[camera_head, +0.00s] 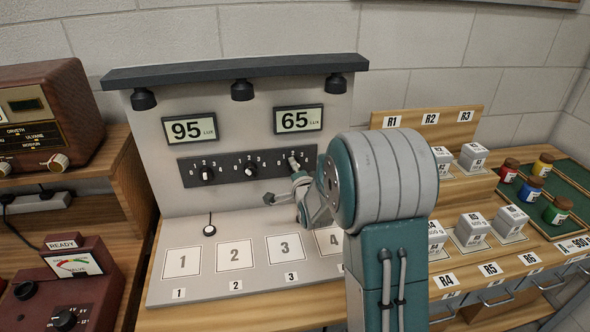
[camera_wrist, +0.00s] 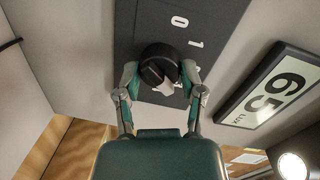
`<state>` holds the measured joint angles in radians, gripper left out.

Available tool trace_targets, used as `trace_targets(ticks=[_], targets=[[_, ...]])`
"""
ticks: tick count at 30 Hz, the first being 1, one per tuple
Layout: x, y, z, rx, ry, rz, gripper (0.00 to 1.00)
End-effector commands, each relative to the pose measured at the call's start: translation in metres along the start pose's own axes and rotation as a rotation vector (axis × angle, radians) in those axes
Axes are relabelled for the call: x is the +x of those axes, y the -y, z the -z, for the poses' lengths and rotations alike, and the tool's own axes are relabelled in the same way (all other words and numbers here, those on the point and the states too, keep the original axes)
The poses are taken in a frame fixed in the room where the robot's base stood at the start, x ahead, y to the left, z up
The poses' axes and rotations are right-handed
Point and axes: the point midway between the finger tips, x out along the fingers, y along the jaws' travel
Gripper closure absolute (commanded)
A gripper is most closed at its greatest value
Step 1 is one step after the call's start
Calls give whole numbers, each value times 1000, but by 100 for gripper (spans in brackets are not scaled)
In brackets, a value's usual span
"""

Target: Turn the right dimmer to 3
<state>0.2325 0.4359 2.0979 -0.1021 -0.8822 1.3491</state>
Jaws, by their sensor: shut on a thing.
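The right dimmer is a round black knob (camera_wrist: 158,62) on a dark panel, seen close in the wrist view. My gripper (camera_wrist: 160,76) is shut on it, one finger on each side. The numbers 0 and 1 show beside the knob; the other numbers are not readable there. I cannot tell which number it points to. In the head view my gripper (camera_head: 294,168) reaches the right end of the dimmer panel (camera_head: 228,168), and my arm hides part of this area. The right display (camera_head: 298,119) above reads 65 LUX.
The left dimmer (camera_head: 206,173) and middle dimmer (camera_head: 251,169) sit on the same panel. The left display (camera_head: 189,127) reads 95 LUX. Numbered squares lie on the grey base below. A radio (camera_head: 50,115) stands at the left; white boxes and paint jars stand at the right.

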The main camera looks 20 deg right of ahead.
Motion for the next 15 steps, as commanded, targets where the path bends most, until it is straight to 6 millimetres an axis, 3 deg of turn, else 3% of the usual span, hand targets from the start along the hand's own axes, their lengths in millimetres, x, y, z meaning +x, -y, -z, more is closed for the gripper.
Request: trace_targets(ticks=[1, 15], targets=[[-1, -7, -3, 12, 7, -16, 96], [-1, -7, -3, 40, 9, -14, 96]])
